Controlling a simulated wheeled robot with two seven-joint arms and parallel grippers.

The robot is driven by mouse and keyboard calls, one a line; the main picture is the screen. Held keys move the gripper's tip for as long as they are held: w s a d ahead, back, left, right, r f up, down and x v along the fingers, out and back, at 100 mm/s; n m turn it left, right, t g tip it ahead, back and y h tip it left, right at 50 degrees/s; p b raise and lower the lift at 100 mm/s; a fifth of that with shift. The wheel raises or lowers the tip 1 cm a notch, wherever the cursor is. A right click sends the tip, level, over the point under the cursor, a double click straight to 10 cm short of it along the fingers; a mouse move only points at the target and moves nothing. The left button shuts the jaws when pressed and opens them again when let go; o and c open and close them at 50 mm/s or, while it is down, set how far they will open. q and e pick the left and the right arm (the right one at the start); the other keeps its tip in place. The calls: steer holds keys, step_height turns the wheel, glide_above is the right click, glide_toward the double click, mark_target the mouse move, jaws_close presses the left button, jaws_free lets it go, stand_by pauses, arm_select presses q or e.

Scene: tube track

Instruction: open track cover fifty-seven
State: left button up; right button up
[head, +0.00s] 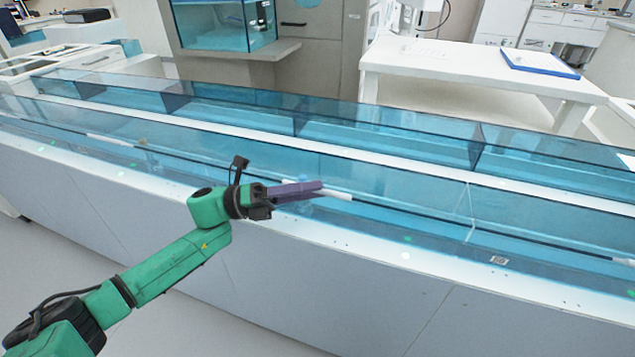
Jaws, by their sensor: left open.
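The tube track (400,255) runs across the view as a long white bench with clear blue covers. The nearest clear cover (400,200) lies in front of my left gripper (318,189); it looks closed, and I cannot read a number on it. A short white bar (334,194), like a handle, shows at the tips of my left gripper's purple fingers. The gripper is open; I cannot tell whether the bar lies between the fingers or touches them. My right gripper is out of view.
Similar white bars sit on the track to the left (108,140) and far right (624,261). A small printed tag (499,259) is on the front ledge. Behind the track stand a white table (450,62) with a blue tray (540,64) and a glass-fronted cabinet (222,28).

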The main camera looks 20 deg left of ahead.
arm_select(q)
steer(key=shift+x, duration=0.8)
jaws_close()
stand_by(0.8)
